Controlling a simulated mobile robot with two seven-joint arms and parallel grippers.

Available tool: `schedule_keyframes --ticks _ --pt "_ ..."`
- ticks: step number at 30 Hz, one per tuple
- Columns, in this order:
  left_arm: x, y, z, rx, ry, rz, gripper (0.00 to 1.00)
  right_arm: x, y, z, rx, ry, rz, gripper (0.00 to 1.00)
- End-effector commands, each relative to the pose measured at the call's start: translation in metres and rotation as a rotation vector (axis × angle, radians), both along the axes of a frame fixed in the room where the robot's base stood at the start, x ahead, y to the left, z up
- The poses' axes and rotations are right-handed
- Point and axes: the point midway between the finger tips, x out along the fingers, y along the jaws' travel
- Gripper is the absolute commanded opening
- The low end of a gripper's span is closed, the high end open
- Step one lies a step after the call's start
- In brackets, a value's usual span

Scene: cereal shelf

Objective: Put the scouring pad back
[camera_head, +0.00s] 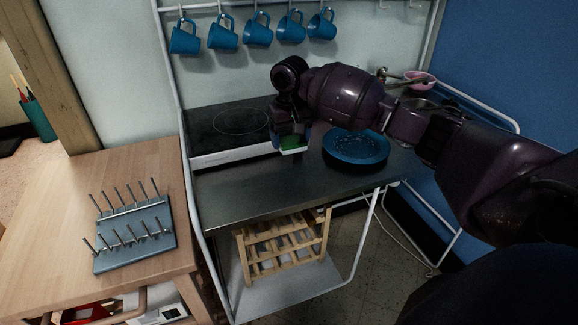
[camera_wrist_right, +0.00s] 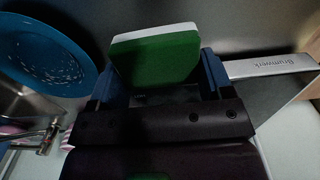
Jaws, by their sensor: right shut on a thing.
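The scouring pad (camera_head: 293,151) is green with a white layer. My right gripper (camera_head: 291,138) is shut on it and holds it above the metal counter (camera_head: 262,188), between the cooktop and a blue plate. In the right wrist view the pad (camera_wrist_right: 157,58) sits between the two blue fingers, green face toward the camera and white edge at the far side. Whether the pad touches the counter is hard to tell. My left gripper is not in view.
A blue plate (camera_head: 357,147) lies right of the pad. A black cooktop (camera_head: 230,124) is left. Behind my right arm are a faucet (camera_head: 383,74), a sink and a pink bowl (camera_head: 421,79). Blue mugs (camera_head: 258,30) hang above. The front counter is clear; a wooden rack (camera_head: 283,246) stands below.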

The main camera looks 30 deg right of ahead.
Motion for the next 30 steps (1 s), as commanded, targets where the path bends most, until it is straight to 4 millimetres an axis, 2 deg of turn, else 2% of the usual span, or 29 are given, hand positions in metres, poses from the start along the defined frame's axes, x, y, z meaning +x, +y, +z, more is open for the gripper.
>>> schedule_keyframes --ticks 1,3,13,21,30 --pt "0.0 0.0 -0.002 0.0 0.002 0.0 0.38 0.0 0.0 -0.012 0.001 0.003 0.0 0.51" --pt "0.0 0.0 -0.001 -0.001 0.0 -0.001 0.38 0.0 0.0 -0.021 0.001 0.003 0.0 0.51" --pt "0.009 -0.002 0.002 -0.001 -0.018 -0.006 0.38 0.0 0.0 -0.042 0.0 0.002 0.001 0.51" --pt "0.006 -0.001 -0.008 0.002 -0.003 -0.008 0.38 0.0 0.0 -0.084 0.001 0.003 0.001 0.51" --pt "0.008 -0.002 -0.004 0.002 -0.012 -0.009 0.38 0.0 0.0 -0.088 0.001 -0.001 0.001 0.51"
